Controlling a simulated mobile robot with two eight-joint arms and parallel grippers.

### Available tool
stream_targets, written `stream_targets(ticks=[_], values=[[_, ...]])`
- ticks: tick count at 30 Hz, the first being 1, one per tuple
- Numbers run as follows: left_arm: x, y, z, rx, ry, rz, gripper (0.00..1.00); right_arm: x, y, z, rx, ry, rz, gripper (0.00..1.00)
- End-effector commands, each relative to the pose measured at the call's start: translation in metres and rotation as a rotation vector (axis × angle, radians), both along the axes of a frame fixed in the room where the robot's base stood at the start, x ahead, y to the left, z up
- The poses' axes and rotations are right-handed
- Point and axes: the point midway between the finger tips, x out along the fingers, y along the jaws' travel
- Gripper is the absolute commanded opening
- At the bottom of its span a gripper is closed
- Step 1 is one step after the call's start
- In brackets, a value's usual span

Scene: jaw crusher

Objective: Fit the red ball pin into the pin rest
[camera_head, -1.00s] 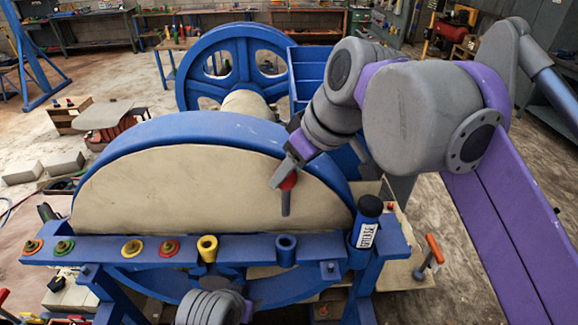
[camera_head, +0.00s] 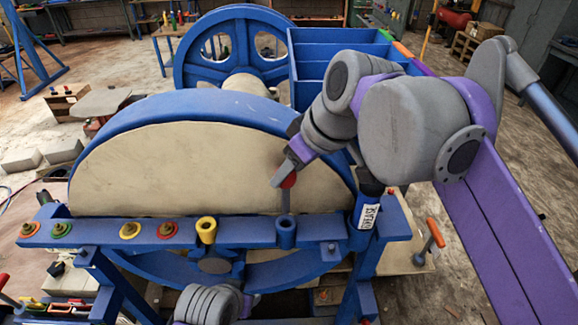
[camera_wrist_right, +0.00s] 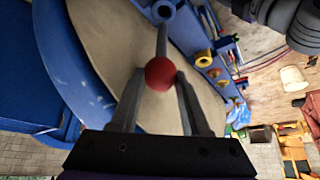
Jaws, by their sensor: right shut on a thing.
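The red ball pin has a red ball head (camera_head: 288,181) and a thin grey shaft pointing down. My right gripper (camera_head: 282,176) is shut on it at the ball. In the right wrist view the ball (camera_wrist_right: 158,73) sits between the fingers (camera_wrist_right: 155,95), the shaft running away toward a blue socket (camera_wrist_right: 163,11). In the head view this socket, apparently the pin rest (camera_head: 285,236), is on the blue rail. The shaft's tip is at the socket's mouth; I cannot tell whether it is inside. My left gripper (camera_head: 243,303) is low at the bottom edge, its jaws unclear.
A yellow-rimmed socket (camera_head: 206,230) stands left of the blue one on the rail (camera_head: 100,234), with several coloured rings farther left. A grease tube (camera_head: 366,209) stands at the right end. The big blue-rimmed wheel (camera_head: 190,165) rises close behind.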

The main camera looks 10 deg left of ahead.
Motion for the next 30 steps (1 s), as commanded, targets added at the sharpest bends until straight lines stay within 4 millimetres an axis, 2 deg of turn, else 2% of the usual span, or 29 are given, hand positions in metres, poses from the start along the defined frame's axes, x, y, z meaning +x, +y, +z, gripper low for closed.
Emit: stream_targets(ticks=[21, 30], values=[[-0.008, 0.0, -0.016, 0.0, 0.015, 0.0, 0.5, 0.0, 0.0, -0.026, 0.0, 0.0, -0.001, 0.0], [-0.009, 0.0, -0.019, 0.0, 0.016, 0.0, 0.5, 0.0, 0.0, -0.03, 0.0, 0.0, 0.0, 0.0]])
